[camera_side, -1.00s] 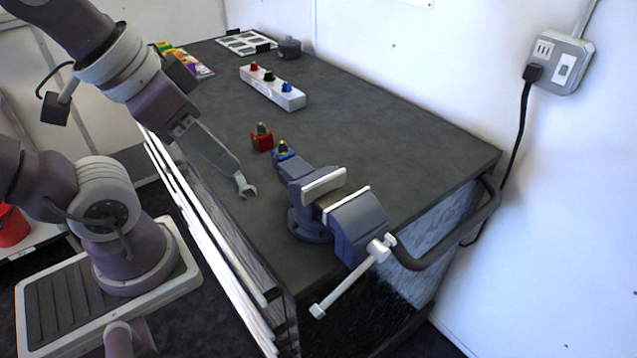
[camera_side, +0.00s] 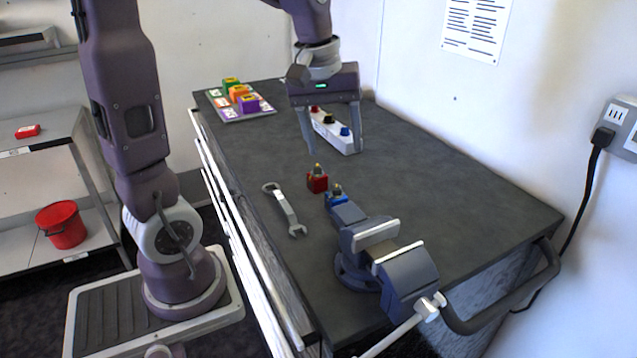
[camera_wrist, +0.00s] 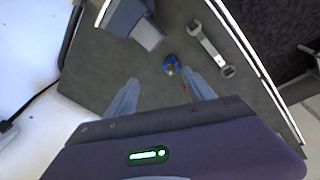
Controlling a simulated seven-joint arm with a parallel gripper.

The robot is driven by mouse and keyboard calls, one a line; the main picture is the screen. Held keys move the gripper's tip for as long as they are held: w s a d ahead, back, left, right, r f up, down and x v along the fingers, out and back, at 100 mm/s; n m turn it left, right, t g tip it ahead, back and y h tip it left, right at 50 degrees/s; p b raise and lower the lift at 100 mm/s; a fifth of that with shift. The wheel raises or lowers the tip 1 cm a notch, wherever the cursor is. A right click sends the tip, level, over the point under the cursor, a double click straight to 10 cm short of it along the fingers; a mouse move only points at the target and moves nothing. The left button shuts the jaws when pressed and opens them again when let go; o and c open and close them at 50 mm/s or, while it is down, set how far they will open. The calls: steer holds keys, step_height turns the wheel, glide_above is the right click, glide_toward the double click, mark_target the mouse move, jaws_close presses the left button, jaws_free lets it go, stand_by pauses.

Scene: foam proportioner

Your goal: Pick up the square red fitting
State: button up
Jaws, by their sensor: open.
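The square red fitting (camera_side: 317,183), a small red block with a dark and yellowish top, stands on the dark bench in the side view. A similar blue fitting (camera_side: 336,197) stands just right of it, near the vise. My gripper (camera_side: 335,151) is open and empty, fingers pointing down, above and behind the red fitting. In the wrist view my fingertips (camera_wrist: 160,78) are spread apart. The blue fitting (camera_wrist: 171,65) shows beyond them there. Only a small red bit (camera_wrist: 184,87) shows beside one finger; the rest seems hidden.
The vise (camera_side: 385,262) stands at the near end of the bench. A wrench (camera_side: 284,208) lies left of the fittings. A white strip (camera_side: 337,137) with coloured knob-like pieces lies behind my fingers. A tray of coloured blocks (camera_side: 232,114) sits at the far left. Bench right of the fittings is clear.

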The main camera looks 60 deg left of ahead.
steer(key=w+a+f+n+g, duration=0.1)
steer(key=w+a+f+n, duration=0.25)
steer(key=a, duration=0.25)
steer(key=n+g, duration=0.1)
steer(key=n, duration=0.3)
glide_above(319, 174)
steer(key=w, duration=0.1)
step_height(319, 174, down, 7)
steer(key=shift+a+f, duration=0.1)
steer(key=shift+n, duration=0.25)
steer(key=f, duration=0.4)
steer(key=s+f, duration=0.1)
steer(key=f, duration=0.2)
steer(key=shift+a+f, duration=0.1)
steer(key=shift+a, duration=0.05)
steer(key=shift+w, duration=0.1)
jaws_close()
